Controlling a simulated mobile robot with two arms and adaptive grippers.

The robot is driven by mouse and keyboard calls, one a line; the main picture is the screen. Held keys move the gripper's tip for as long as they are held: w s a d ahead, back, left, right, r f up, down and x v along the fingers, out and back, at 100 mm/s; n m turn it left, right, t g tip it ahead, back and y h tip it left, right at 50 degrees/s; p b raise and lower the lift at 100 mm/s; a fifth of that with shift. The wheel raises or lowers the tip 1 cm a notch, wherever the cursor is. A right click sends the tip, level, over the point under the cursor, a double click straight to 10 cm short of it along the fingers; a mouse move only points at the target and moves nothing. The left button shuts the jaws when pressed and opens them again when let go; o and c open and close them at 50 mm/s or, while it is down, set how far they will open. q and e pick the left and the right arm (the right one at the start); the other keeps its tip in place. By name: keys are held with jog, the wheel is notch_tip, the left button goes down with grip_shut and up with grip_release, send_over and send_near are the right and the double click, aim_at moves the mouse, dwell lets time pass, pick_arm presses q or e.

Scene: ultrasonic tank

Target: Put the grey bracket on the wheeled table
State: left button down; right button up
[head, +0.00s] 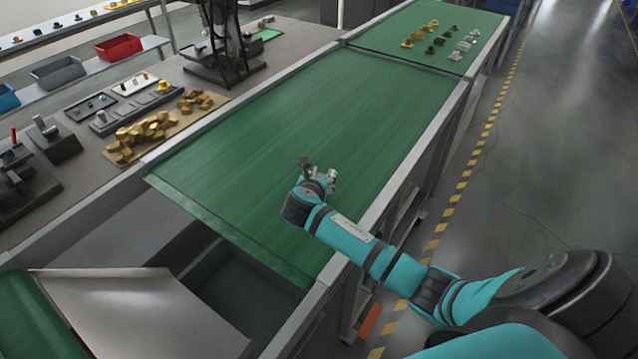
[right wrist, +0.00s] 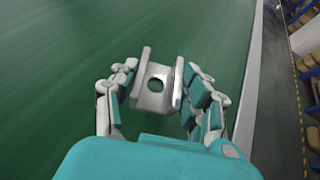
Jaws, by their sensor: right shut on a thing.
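The grey bracket (right wrist: 155,98) shows in the right wrist view as a U-shaped metal piece with a round hole, its two arms pointing up in the picture. My right gripper (right wrist: 157,92) is shut on it, one finger on each side. In the head view my right gripper (head: 319,176) is over the green conveyor belt (head: 270,115), near its right side. I cannot tell how far the bracket is above the belt. I cannot make out a wheeled table in either view. My left gripper is not in view.
A metal rail (head: 415,155) edges the belt on the right, beside an open floor aisle (head: 545,150). Yellow and grey parts (head: 445,42) lie on the far belt. A bench with brass-coloured parts (head: 150,132) stands at left. A sloped grey panel (head: 130,310) is at front left.

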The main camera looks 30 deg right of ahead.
notch_tip(320, 180, down, 3)
jog(key=shift+a+r, duration=0.1)
jog(key=o, duration=1.3)
jog(key=shift+a+r, duration=0.1)
jog(key=b+v, duration=0.1)
jog(key=v, duration=1.1)
